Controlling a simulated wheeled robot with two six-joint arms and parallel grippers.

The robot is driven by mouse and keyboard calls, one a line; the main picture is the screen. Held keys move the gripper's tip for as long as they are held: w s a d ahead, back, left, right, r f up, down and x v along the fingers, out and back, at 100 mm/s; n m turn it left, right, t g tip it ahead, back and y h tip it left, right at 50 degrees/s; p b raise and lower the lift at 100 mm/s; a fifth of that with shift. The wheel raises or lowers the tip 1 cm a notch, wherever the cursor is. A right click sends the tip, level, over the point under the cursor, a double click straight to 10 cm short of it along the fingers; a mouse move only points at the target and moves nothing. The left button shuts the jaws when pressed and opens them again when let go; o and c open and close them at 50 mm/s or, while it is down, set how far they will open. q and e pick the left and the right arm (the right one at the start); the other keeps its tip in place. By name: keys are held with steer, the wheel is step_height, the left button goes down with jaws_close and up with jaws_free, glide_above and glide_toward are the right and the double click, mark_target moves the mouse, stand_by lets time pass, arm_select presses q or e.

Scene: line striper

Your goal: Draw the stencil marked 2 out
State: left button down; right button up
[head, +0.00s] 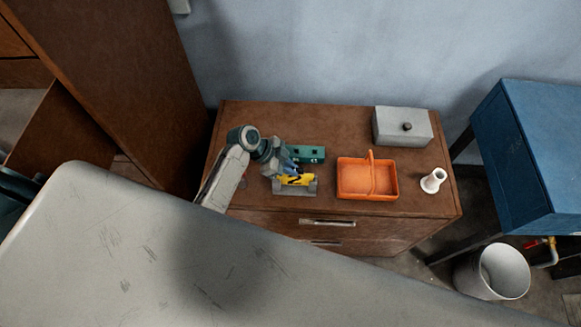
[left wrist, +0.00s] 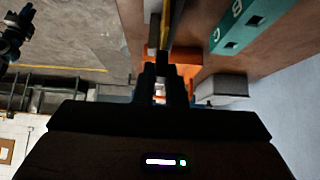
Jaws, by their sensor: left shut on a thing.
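The yellow stencil (head: 298,180) with a black 2 stands on edge at a small grey holder (head: 294,191) on the brown cabinet top. My left gripper (head: 286,171) is shut on its upper left part. In the left wrist view the gripper's dark fingers (left wrist: 165,80) close on the thin yellow edge of the stencil (left wrist: 165,32). I cannot tell whether its lower edge still sits in the holder. My right gripper is not seen.
A green lettered block (head: 307,154) stands just behind the stencil. An orange basket with a handle (head: 347,190) is to the right, then a white flared piece (head: 433,180). A grey lidded box (head: 390,128) is at the back right. The cabinet top (head: 243,122) is bare at the back left.

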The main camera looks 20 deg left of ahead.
arm_select(q)
steer(key=shift+r+p, duration=0.7)
steer(key=shift+r, duration=2.95)
